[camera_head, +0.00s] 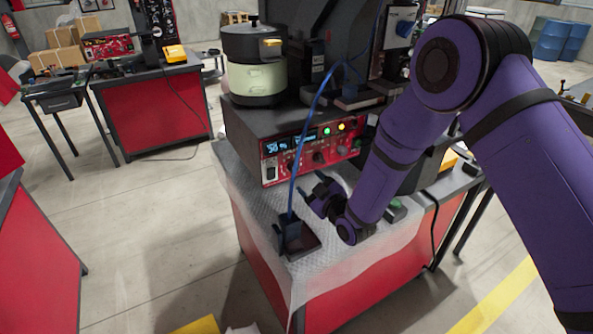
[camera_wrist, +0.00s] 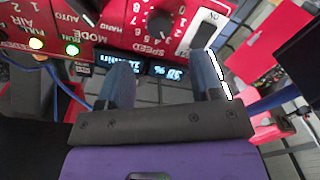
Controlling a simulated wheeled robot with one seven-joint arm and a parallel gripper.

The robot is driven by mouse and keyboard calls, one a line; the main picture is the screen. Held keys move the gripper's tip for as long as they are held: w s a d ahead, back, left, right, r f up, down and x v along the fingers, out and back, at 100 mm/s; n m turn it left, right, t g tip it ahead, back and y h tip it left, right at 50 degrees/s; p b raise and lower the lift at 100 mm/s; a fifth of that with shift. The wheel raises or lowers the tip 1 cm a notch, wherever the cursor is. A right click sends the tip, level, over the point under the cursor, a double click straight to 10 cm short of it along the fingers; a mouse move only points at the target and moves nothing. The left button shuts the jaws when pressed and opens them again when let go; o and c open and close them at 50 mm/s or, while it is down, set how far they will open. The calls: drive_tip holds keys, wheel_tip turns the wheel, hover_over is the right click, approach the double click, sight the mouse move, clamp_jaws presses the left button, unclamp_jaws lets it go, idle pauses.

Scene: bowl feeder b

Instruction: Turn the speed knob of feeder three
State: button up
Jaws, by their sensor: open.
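The red control panel (camera_head: 312,151) is on the front of a dark feeder base that carries a round bowl (camera_head: 255,65). I cannot read a feeder number. In the wrist view the panel is upside down, with the black speed knob (camera_wrist: 160,22) inside a ring of numbers above the word SPEED. My gripper (camera_wrist: 163,62) is open and empty, its fingers apart below the knob in that view and not touching it. The lit display (camera_wrist: 168,73) shows between the fingers. In the head view my gripper (camera_head: 322,190) is low in front of the panel.
A rocker switch (camera_wrist: 203,36) sits beside the speed knob. Green and yellow lamps (camera_head: 333,129) are lit on the panel. A blue cable (camera_head: 305,135) hangs across the panel to a dark block (camera_head: 298,240) on the covered bench. Other red benches stand left.

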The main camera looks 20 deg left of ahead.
sight(295, 168)
drive_tip(key=x, duration=0.7)
drive_tip(key=shift+w+a, duration=0.25)
drive_tip(key=shift+w, duration=0.05)
drive_tip(key=c, duration=0.9)
